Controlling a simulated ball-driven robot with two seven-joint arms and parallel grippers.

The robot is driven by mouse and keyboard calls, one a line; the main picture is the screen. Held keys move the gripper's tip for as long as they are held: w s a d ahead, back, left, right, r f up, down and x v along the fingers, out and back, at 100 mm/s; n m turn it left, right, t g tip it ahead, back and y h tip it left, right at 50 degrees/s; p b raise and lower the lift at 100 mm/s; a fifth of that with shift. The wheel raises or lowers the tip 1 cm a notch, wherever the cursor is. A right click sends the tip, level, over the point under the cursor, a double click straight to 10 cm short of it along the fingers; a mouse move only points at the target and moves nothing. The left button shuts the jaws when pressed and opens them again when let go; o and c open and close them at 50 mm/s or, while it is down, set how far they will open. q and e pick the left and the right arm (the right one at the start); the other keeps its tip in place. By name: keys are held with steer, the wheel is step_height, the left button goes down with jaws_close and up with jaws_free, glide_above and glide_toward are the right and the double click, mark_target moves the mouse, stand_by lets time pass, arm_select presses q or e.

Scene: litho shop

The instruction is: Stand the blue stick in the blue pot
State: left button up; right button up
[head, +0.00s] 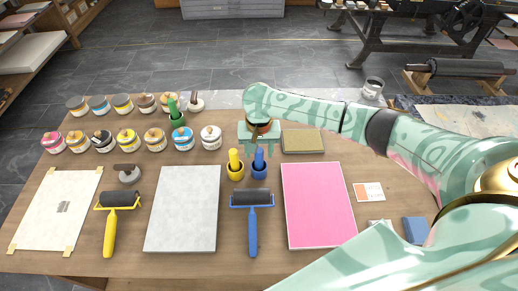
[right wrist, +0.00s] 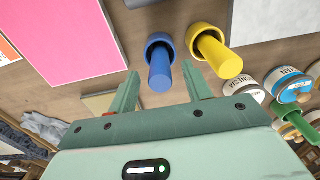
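The blue stick (head: 259,157) stands in the blue pot (head: 258,173) at the middle of the table. In the right wrist view the blue stick (right wrist: 160,72) rises out of the mouth of the blue pot (right wrist: 156,44). My right gripper (head: 259,148) is above the stick with its fingers apart. In the right wrist view my right gripper (right wrist: 160,72) is open, and the stick's top shows between the fingertips with gaps on both sides. The pot's inside is mostly hidden by the stick. My left gripper is not in view.
A yellow pot (head: 235,174) with a yellow stick stands close left of the blue pot. A blue roller (head: 253,200) lies in front, between a grey slab (head: 183,210) and a pink sheet (head: 318,205). A tan pad (head: 303,141) lies behind right; several ink cans stand left.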

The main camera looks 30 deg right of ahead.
steer(key=shift+r, duration=0.15)
step_height(320, 180, up, 16)
steer(key=p, duration=0.8)
